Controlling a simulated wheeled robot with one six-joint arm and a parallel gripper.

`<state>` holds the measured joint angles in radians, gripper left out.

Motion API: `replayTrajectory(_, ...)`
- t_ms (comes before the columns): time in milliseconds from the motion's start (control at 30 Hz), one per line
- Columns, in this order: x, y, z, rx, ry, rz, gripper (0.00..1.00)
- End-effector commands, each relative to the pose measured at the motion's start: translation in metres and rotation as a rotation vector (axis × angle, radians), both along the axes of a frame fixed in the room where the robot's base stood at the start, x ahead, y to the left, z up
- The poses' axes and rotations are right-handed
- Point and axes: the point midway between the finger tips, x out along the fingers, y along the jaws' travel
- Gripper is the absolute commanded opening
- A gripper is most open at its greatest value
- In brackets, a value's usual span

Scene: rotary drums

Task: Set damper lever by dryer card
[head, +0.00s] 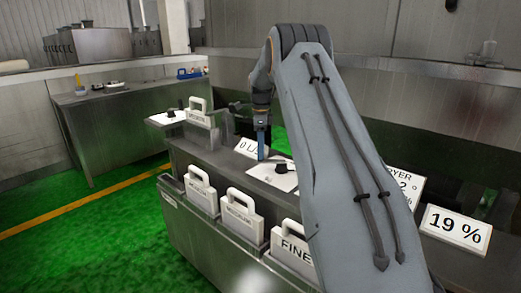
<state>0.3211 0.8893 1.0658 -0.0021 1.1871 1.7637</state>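My gripper (262,150) points down with blue fingers at the middle of the steel bench, just left of my arm. I cannot tell whether its fingers are open or shut. Close to its lower right is a white plate (262,177) with a black knob or lever (281,168) on it. Whether the fingers touch it is unclear. A second white plate (158,119) with a small black knob (170,113) sits at the bench's far left end. The dryer card (408,183) is mostly hidden behind my arm; "YER" and "2" show. A card reading "19 %" (457,230) stands right of it.
Several white handled blocks line the bench front, one marked "FINE" (293,250). Another handled block (202,112) stands behind. A partly covered card (249,149) is beside my gripper. A side table (110,125) stands at left, with clear green floor (95,225) between.

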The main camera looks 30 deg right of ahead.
Motion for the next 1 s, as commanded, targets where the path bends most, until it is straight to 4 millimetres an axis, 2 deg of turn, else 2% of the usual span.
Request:
replayTrajectory(167,0.001,0.001,0.002,0.0,-0.001,0.002,0.4)
replayTrajectory(267,0.001,0.002,0.01,0.0,-0.001,0.002,0.4)
replayTrajectory(500,0.001,0.002,0.048,-0.001,-0.003,0.003,0.4)
replayTrajectory(700,-0.001,0.001,0.072,0.0,0.0,0.001,0.4)
replayTrajectory(1000,-0.001,0.001,0.078,0.0,0.0,0.001,0.4)
